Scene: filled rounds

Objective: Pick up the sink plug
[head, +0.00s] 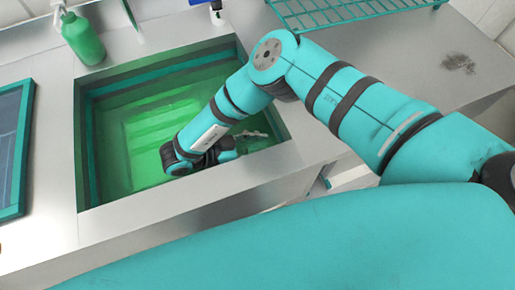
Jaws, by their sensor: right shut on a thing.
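The sink (84,150) is set into the steel counter, and its inside looks green, as if filled with green-tinted water. My right arm reaches down into it, and my right gripper (232,148) is low near the sink's right wall. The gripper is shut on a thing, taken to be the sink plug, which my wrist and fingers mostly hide. A small pale grey piece shows at the gripper's right side; I cannot tell whether it is a finger or part of the plug. My left gripper is not in view.
A green bottle (83,40) stands behind the sink at the back left. A teal wire rack (345,8) is at the back right. A teal-framed panel (14,150) lies at the left. The counter right of the sink is mostly clear, with a dark smudge (458,63).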

